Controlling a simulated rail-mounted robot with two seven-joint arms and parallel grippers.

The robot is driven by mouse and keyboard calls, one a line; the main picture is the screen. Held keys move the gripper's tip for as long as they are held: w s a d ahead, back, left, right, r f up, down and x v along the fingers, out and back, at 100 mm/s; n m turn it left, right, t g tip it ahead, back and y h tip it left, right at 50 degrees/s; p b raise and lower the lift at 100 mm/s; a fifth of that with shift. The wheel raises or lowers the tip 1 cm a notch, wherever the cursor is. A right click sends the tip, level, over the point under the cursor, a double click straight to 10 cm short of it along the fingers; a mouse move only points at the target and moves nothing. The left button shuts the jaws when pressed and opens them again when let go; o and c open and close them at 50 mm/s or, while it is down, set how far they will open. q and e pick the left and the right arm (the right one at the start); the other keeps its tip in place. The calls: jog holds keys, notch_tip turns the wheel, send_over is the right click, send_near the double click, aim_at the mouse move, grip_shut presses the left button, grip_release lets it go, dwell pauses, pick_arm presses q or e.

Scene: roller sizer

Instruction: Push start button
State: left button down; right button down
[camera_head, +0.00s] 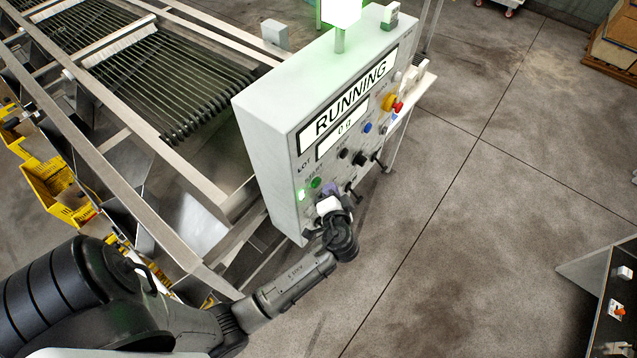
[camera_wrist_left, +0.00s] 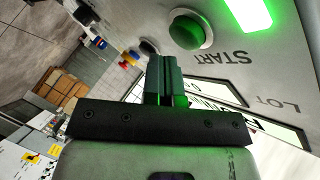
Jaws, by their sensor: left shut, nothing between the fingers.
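The green start button (camera_head: 316,182) is on the lower left of the control box's front panel. In the left wrist view, the start button (camera_wrist_left: 188,30) sits in a pale ring above the word START, just beyond my fingertips. My left gripper (camera_head: 328,204) is at the panel, below and slightly right of the button in the head view. Its fingers (camera_wrist_left: 166,62) are together with nothing between them. I cannot tell whether the tips touch the panel. The display (camera_head: 350,95) reads RUNNING. My right gripper is not in view.
A lit green indicator (camera_head: 301,195) is beside the button. A red and yellow emergency stop (camera_head: 393,104), a blue button (camera_head: 367,127) and black knobs (camera_head: 360,158) share the panel. The roller machine (camera_head: 130,135) stands left. Open concrete floor (camera_head: 480,215) lies right.

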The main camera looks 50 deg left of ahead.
pick_arm(q)
jog(key=shift+d, duration=0.1)
jog(key=d, duration=0.2)
jog(key=w+d+b, duration=0.1)
jog(key=d, duration=0.1)
jog(key=shift+d, duration=0.35)
dwell(0.3)
dwell(0.4)
